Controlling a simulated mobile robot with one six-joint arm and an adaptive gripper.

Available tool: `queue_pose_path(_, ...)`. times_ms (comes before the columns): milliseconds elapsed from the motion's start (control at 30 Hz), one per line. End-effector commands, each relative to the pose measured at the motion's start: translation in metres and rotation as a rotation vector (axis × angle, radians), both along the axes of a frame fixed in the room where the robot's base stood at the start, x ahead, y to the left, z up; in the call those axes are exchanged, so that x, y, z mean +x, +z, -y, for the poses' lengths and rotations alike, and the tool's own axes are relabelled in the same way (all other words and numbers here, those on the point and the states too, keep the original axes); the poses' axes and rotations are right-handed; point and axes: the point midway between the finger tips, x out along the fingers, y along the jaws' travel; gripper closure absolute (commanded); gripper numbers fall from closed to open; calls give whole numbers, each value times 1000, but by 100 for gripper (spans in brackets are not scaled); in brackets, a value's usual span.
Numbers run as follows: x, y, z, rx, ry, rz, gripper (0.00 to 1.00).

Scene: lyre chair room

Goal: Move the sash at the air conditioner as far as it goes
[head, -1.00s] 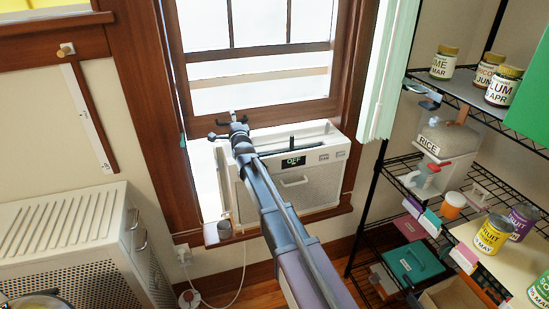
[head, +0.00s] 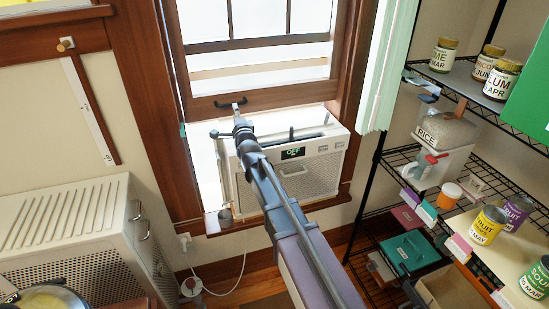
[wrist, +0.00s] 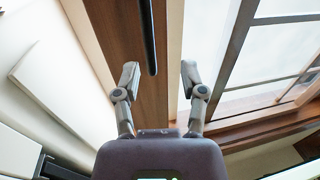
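The sash (head: 290,95) is the lower wooden-framed window panel above the white air conditioner (head: 318,172). It stands partly raised, with a gap of light under its bottom rail. A dark bar handle (head: 222,106) is fixed on the rail. My gripper (head: 239,112) is at the handle, just under it, in the head view. In the wrist view my gripper (wrist: 160,72) has its two fingers wide apart. The handle (wrist: 150,35) runs along the wooden rail, its near end between the fingertips. I cannot tell whether a finger touches it.
A wire shelf (head: 470,105) with jars, a rice bin and boxes stands at the right. A pale curtain (head: 383,70) hangs beside the window. A perforated white cabinet (head: 75,225) is at the lower left. A small grey cup-like object (head: 225,217) sits on the sill.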

Motion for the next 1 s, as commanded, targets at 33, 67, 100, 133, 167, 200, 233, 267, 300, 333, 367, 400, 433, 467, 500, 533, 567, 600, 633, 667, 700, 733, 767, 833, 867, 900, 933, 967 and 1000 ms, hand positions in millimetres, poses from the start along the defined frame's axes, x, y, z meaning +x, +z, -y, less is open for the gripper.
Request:
queue_pose_path(33,-11,-3,3,0,0,0,46)
queue_pose_path(67,-15,-4,3,0,0,0,46)
queue_pose_path(100,-20,-5,5,0,0,0,46)
queue_pose_path(133,-24,-6,6,0,0,0,46)
queue_pose_path(167,-28,-7,7,0,0,-1,46)
queue_pose_path(200,-33,-8,8,0,0,-1,46)
queue_pose_path(233,-37,-8,9,0,0,-1,46)
queue_pose_path(267,-41,-9,10,-1,0,-1,46)
queue_pose_path(300,-45,-10,11,-1,0,-1,46)
queue_pose_path(333,-49,-11,12,-1,0,-1,46)
queue_pose_path(367,-53,-12,12,-1,1,-1,46)
queue_pose_path(400,-57,-13,13,-1,1,-1,46)
queue_pose_path(433,-61,-13,14,-1,1,-1,46)
queue_pose_path(467,-64,-14,15,-1,1,-1,46)
queue_pose_path(500,-69,-15,16,-1,1,-1,46)
queue_pose_path(533,-66,-12,18,-13,-2,-11,46)
queue_pose_path(567,-65,-12,19,-27,-4,-26,46)
queue_pose_path(600,-64,-13,21,-46,-6,-42,46)
queue_pose_path(633,-64,-14,23,-60,-6,-56,46)
queue_pose_path(667,-63,-15,25,-75,-7,-69,46)
queue_pose_path(700,-63,-16,27,-94,-8,-85,46)
queue_pose_path(733,-63,-17,29,-109,-9,-99,46)
queue_pose_path(767,-63,-18,31,-124,-9,-112,46)
queue_pose_path(833,-64,-20,35,-160,-7,-144,46)
queue_pose_path(867,-64,-22,37,-175,-5,-157,46)
queue_pose_path(900,-64,-23,39,-197,-4,-176,46)
queue_pose_path(933,-65,-24,41,-212,-1,-189,46)
queue_pose_path(967,-66,-25,42,-228,2,-202,46)
queue_pose_path(1000,-66,-27,45,-248,5,-220,46)
